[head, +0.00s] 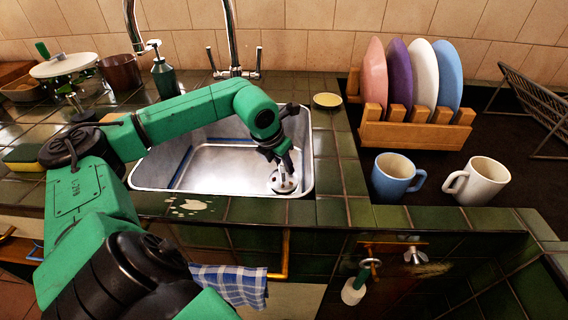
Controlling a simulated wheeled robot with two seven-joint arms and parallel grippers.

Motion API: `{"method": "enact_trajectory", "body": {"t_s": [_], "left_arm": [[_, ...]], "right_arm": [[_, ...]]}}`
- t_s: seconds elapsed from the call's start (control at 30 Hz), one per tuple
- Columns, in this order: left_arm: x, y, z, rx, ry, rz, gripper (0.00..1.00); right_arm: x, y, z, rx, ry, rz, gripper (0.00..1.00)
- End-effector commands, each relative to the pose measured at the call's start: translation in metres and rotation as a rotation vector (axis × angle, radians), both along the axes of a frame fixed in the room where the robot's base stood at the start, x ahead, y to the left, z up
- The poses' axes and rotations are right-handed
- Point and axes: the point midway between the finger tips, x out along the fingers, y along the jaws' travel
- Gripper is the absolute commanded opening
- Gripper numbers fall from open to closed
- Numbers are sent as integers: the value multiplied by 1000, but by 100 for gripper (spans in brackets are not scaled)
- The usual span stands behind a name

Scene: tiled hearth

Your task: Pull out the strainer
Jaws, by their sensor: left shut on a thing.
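The strainer (283,183) is a small round metal piece with dark holes, low in the right part of the steel sink (222,158). My left gripper (285,170) reaches down into the sink from the green arm and is shut on the strainer's top. I cannot tell whether the strainer is seated in the drain or lifted a little. My right gripper does not show.
A wooden rack (415,133) holds plates at the right. A blue mug (396,178) and a white mug (478,181) stand in front of it. A small yellow dish (327,100) sits by the sink's back right corner. The tap (233,45) rises behind the sink.

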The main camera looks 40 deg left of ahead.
Motion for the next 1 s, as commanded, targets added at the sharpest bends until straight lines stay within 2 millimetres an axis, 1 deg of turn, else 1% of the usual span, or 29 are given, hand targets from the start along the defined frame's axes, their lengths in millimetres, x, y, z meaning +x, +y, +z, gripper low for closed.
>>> {"method": "enact_trajectory", "body": {"t_s": [0.1, 0.23, 0.57, 0.67, 1.0], "left_arm": [[0, 0, 10, 0, -1, 0, 0], [0, 0, 17, 0, -1, 0, 0], [0, 0, 18, 0, -1, 0, 0], [0, 0, 27, -1, -2, 0, 0], [1, 0, 72, -1, -2, 0, 0]], "right_arm": [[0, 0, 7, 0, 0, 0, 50], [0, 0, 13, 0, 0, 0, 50], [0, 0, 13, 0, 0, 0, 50], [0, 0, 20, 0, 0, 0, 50], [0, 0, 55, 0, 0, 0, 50]]}}
